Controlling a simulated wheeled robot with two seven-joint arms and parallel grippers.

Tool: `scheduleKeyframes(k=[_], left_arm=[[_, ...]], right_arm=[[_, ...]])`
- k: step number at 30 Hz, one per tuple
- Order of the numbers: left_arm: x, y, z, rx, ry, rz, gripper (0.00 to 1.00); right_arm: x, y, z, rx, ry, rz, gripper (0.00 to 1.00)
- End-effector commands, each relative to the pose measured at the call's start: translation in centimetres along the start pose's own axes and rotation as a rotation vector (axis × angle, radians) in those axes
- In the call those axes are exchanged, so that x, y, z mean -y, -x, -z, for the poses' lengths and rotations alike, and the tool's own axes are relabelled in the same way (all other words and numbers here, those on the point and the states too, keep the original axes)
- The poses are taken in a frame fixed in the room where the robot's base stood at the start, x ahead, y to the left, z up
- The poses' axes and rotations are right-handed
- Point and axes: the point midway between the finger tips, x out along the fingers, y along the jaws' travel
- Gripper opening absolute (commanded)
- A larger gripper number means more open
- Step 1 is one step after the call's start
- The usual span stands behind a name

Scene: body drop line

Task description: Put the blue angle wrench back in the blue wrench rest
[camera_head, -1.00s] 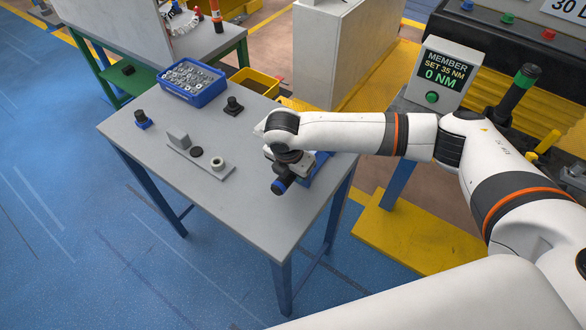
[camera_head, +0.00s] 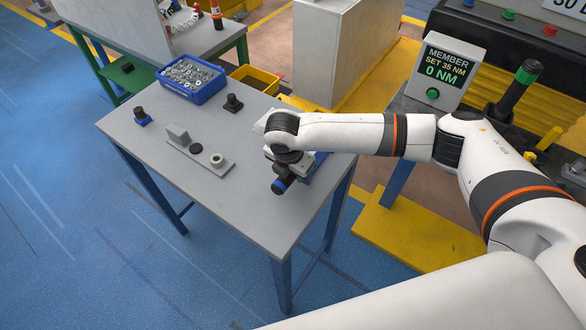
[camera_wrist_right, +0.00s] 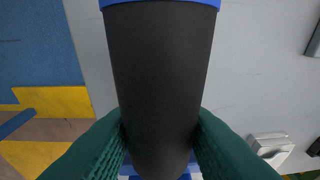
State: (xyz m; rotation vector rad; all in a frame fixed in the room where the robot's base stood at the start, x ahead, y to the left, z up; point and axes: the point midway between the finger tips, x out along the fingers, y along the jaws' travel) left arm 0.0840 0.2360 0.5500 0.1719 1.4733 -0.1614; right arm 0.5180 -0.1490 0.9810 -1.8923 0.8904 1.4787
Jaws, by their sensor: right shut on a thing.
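The blue angle wrench (camera_head: 284,180) shows in the head view as a black body with a blue band, at the table's right front. In the right wrist view its thick black body (camera_wrist_right: 163,75), with a blue band at the top, runs down the middle. My right gripper (camera_wrist_right: 160,128) has its green fingers shut on it, one on each side. In the head view this gripper (camera_head: 290,160) is mostly hidden under my wrist. A blue part, possibly the blue wrench rest (camera_head: 317,166), shows just right of the gripper, mostly covered. I cannot tell whether the wrench touches it. My left gripper is not in view.
The grey table (camera_head: 240,215) has clear room at its front left. On it stand a grey plate with a block and rings (camera_head: 200,158), two small black pieces, and a blue bin of metal parts (camera_head: 191,94). A display reading 0 NM (camera_head: 447,78) stands at right.

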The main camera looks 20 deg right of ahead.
Motion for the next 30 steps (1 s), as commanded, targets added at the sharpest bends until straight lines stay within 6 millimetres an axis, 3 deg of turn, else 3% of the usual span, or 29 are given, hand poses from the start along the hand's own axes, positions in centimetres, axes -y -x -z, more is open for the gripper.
scheduleKeyframes(k=[20,21,25,30], left_arm=[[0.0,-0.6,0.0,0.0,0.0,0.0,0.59],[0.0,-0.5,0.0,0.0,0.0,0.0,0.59],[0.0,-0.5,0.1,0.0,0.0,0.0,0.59],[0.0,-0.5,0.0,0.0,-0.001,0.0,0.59]], right_arm=[[0.0,-1.3,-0.3,0.0,0.0,0.001,0.0],[0.0,-1.2,-0.3,0.0,0.0,0.001,0.36],[0.0,-1.2,-0.3,0.0,0.001,0.001,0.57],[0.0,-1.2,-0.3,0.0,0.0,0.001,0.57]])
